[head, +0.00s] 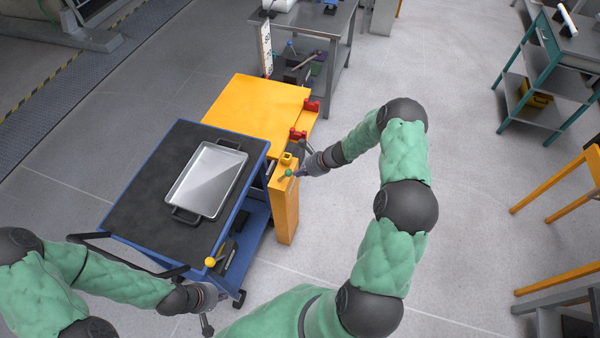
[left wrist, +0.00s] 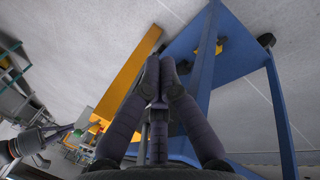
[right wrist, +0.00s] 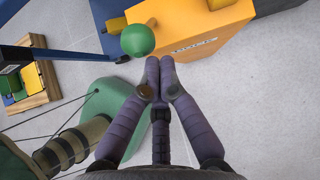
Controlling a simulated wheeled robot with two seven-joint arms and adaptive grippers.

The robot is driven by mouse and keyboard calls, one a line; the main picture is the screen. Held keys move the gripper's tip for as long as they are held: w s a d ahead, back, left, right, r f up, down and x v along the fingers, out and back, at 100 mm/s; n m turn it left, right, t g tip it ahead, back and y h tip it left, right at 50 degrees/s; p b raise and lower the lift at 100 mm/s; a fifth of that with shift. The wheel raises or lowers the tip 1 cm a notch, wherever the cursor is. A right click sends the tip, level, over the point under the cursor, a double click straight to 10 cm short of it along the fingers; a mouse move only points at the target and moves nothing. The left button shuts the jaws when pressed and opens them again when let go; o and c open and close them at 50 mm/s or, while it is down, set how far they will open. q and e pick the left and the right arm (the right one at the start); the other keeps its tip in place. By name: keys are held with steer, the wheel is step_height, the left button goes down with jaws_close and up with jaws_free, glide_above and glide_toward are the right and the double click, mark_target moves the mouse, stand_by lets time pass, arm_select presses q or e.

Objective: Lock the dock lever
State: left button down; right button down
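The dock lever's green ball knob (head: 288,173) is at the top of the orange dock post (head: 285,212), beside the blue cart (head: 262,225). In the right wrist view the knob (right wrist: 137,40) is just up and left of my right fingertips. My right gripper (right wrist: 160,66) is shut with nothing between its fingers. I cannot tell whether it touches the knob. A printed label shows on the post (right wrist: 220,55). The lever's arm is mostly hidden. My left gripper (head: 207,326) is low by the cart's near corner. Its fingers (left wrist: 158,66) are together and empty.
A metal tray (head: 208,180) lies on the cart's dark top. A yellow ball knob (head: 210,262) is at the cart's near edge. An orange table (head: 258,110) with red brackets (head: 298,134) stands behind.

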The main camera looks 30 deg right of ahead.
steer(key=shift+w+r, duration=0.1)
steer(key=shift+r, duration=0.1)
steer(key=shift+g+h, duration=0.5)
steer(key=shift+g, duration=0.1)
steer(key=w+a+r+p, duration=0.1)
steer(key=p, duration=0.1)
steer(key=w+a+r+p, duration=0.1)
steer(key=p, duration=0.2)
steer(key=shift+w+a+r, duration=0.2)
steer(key=shift+w+a, duration=0.05)
steer(key=shift+w+a+r+p, duration=0.25)
steer(key=shift+w+a+p, duration=0.3)
steer(key=shift+p, duration=0.45)
steer(key=w+a, duration=0.3)
steer(key=w, duration=0.1)
steer(key=shift+w+a+p, duration=0.35)
steer(key=shift+w+p, duration=0.05)
